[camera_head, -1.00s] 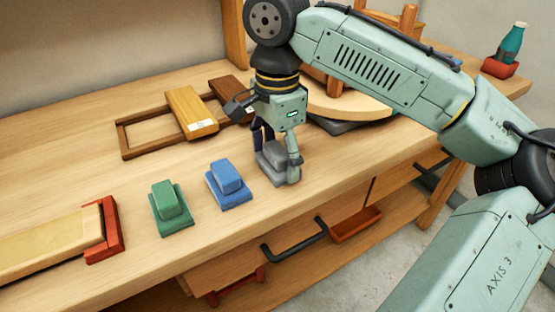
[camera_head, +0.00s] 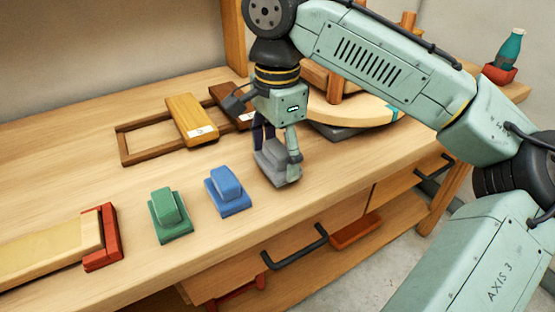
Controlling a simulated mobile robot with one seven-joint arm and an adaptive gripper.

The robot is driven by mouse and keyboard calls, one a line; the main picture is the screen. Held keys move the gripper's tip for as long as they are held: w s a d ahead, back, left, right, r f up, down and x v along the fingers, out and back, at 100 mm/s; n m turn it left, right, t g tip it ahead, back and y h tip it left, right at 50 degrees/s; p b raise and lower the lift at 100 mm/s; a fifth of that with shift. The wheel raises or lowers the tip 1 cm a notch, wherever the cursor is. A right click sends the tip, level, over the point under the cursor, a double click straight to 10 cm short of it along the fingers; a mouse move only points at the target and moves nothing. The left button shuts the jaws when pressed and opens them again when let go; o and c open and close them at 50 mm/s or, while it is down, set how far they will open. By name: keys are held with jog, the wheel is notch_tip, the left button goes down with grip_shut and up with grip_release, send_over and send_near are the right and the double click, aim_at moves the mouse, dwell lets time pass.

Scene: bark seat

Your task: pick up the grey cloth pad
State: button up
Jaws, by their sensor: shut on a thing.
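The grey cloth pad (camera_head: 268,165) is a stepped block with a flat base and a raised top, at the front edge of the wooden bench, right of a blue pad of the same shape. My gripper (camera_head: 276,147) points down over it, with a finger on each side of its raised top, and is shut on it. The near finger hides part of the pad's right side. I cannot tell whether its base is touching the bench top.
The blue pad (camera_head: 228,190) and a green pad (camera_head: 169,214) stand to the left. A wooden frame (camera_head: 124,145) with two wooden blocks lies behind. A round wooden board (camera_head: 350,108) is behind right. A red-ended tan board (camera_head: 52,250) lies front left. Black drawer handles (camera_head: 296,250) protrude below.

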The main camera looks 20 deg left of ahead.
jog(key=shift+a+r, duration=0.1)
jog(key=shift+r, duration=0.65)
jog(key=s+d+b, duration=0.1)
jog(key=s+d, duration=0.1)
jog(key=s, duration=0.5)
jog(key=s+d+r+b, duration=0.1)
jog(key=s+d, duration=0.2)
jog(key=s, duration=0.5)
jog(key=shift+d+r, duration=0.3)
jog(key=o, duration=0.7)
jog(key=c, duration=0.5)
jog(key=shift+s, duration=0.1)
